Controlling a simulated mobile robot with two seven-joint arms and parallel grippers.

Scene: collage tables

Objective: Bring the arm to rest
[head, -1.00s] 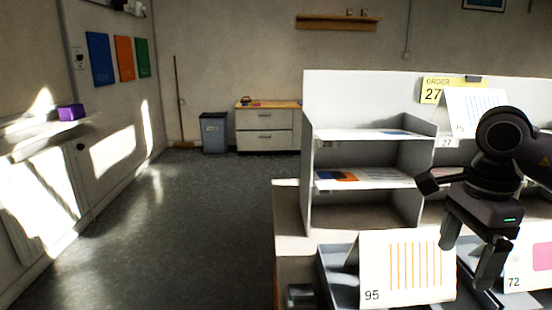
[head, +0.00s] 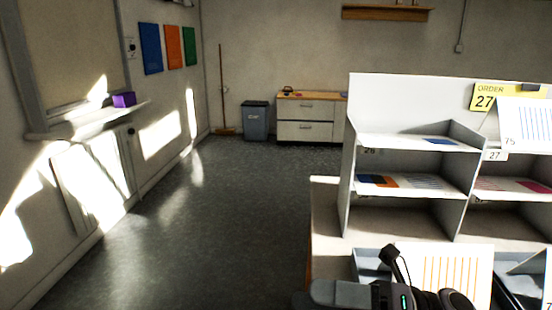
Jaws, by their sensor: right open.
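My right gripper (head: 328,294) is at the bottom edge of the head view, low in front of the sorting shelf. It is black and grey with a small green light, and its fingers point to the left. It is open, and I see nothing held in it. Its lower part is cut off by the frame edge. It partly covers a white card with orange stripes (head: 455,265) behind it. My left gripper is not in view.
A white sorting shelf (head: 400,105) stands on a table (head: 325,215) at right, with coloured sheets in it. A yellow order card (head: 490,96) reads 27. A grey bin (head: 255,122) and a drawer cabinet (head: 305,120) stand at the back. The floor (head: 220,230) at left is clear.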

